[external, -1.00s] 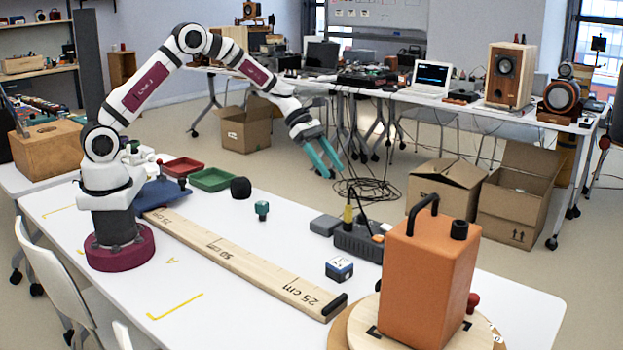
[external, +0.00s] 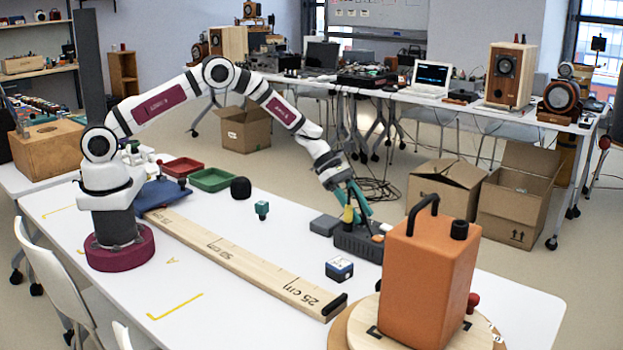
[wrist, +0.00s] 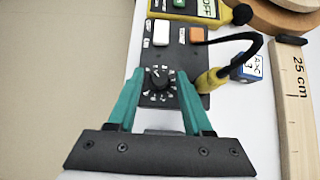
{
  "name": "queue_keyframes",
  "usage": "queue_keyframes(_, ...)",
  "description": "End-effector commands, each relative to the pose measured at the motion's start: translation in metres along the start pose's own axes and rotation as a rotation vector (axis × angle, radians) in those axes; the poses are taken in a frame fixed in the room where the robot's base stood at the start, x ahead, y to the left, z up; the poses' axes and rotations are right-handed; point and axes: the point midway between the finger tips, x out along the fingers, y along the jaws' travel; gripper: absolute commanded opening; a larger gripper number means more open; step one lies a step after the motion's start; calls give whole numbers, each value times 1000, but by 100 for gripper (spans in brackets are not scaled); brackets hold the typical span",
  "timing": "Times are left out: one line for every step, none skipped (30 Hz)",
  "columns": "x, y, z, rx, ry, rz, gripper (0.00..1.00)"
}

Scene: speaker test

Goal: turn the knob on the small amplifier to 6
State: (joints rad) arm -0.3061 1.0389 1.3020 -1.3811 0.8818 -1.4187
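The small amplifier (external: 357,241) is a dark grey box on the white table, just left of the tall orange box. The wrist view shows its top panel (wrist: 177,58) with a black knob (wrist: 158,79) ringed by white marks. I cannot read which number the knob points at. My gripper (external: 362,213) is over the amplifier with its teal fingers pointing down. In the wrist view the fingers (wrist: 160,77) are open, one on each side of the knob, with gaps between. The panel also has a white switch (wrist: 161,33) and an orange switch (wrist: 197,35).
A yellow plug (wrist: 208,81) with a black cable stands on the amplifier, close to my right finger. A yellow meter (wrist: 190,9) lies beyond the switches. A blue-and-white cube (external: 339,268), a wooden ruler (external: 237,261) and the orange box (external: 428,275) stand nearby.

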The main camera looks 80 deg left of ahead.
Motion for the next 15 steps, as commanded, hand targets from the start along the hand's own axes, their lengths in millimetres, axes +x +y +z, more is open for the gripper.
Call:
queue_keyframes(0,0,0,0,0,0,39)
queue_keyframes(0,0,0,0,0,0,34)
queue_keyframes(0,0,0,0,0,0,27)
queue_keyframes(0,0,0,0,0,0,21)
queue_keyframes(0,0,0,0,0,0,16)
queue_keyframes(0,0,0,0,0,0,9)
queue_keyframes(0,0,0,0,0,0,3)
queue_keyframes(0,0,0,0,0,0,0)
queue_keyframes(0,0,0,0,0,0,0)
queue_keyframes(0,0,0,0,0,0,0)
queue_keyframes(0,0,0,0,0,0,0)
queue_keyframes(0,0,0,0,0,0,0)
queue_keyframes(0,0,0,1,0,-1,0)
queue_keyframes(0,0,0,2,0,-2,0)
queue_keyframes(0,0,0,11,-2,-10,0)
